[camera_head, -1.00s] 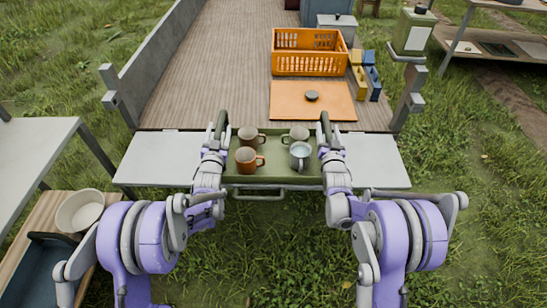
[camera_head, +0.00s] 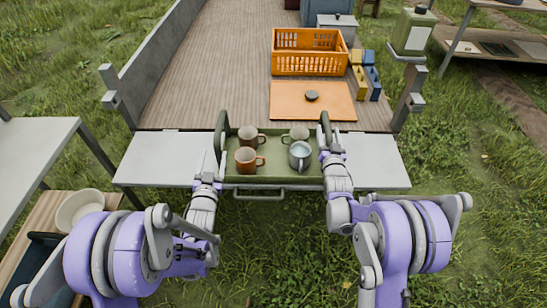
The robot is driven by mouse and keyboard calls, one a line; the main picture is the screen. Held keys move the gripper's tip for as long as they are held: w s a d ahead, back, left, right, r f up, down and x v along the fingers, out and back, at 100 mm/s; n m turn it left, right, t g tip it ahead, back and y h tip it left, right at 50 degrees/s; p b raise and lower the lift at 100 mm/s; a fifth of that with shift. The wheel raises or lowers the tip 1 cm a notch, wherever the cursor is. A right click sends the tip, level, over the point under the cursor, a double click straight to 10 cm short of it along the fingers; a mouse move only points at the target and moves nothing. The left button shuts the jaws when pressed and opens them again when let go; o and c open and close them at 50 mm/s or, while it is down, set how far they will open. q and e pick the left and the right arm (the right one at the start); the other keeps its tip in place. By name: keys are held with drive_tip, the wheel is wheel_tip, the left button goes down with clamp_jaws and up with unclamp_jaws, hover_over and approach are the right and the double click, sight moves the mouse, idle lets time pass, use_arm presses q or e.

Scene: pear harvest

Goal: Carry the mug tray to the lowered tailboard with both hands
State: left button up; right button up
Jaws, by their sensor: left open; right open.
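The green mug tray (camera_head: 270,180) rests on the grey lowered tailboard (camera_head: 375,162). It holds a brown mug (camera_head: 248,138), an orange-brown mug (camera_head: 245,160), a grey-green mug (camera_head: 299,135) and a pale blue-grey mug (camera_head: 300,155), all upright. The tray has a raised dark handle at each side. My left gripper (camera_head: 211,165) is open, just left of and in front of the left handle, apart from it. My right gripper (camera_head: 329,150) is open beside the right handle, close to it; whether they touch is hard to tell.
Behind on the wooden truck bed are an orange board (camera_head: 312,101) with a dark round lid, an orange crate (camera_head: 310,52), and blue and yellow blocks (camera_head: 365,75). A grey table (camera_head: 35,150) stands left, with a pale bowl (camera_head: 82,210) below. Tailboard ends are clear.

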drive_tip(key=s, duration=1)
drive_tip(key=shift+s+a, duration=0.15)
drive_tip(key=shift+s, duration=0.2)
drive_tip(key=shift+f, duration=0.1)
use_arm(q)
drive_tip(key=s+a+b, duration=0.2)
drive_tip(key=s, duration=0.5)
drive_tip(key=shift+a, duration=0.25)
use_arm(e)
drive_tip(key=shift+f, duration=1.5)
use_arm(q)
drive_tip(key=shift+w, duration=0.1)
drive_tip(key=shift+f+b, duration=1)
drive_tip(key=shift+f, duration=0.1)
use_arm(e)
drive_tip(key=s+d, duration=0.2)
drive_tip(key=s, duration=0.4)
drive_tip(key=shift+s+d, duration=0.15)
drive_tip(key=shift+s, duration=0.25)
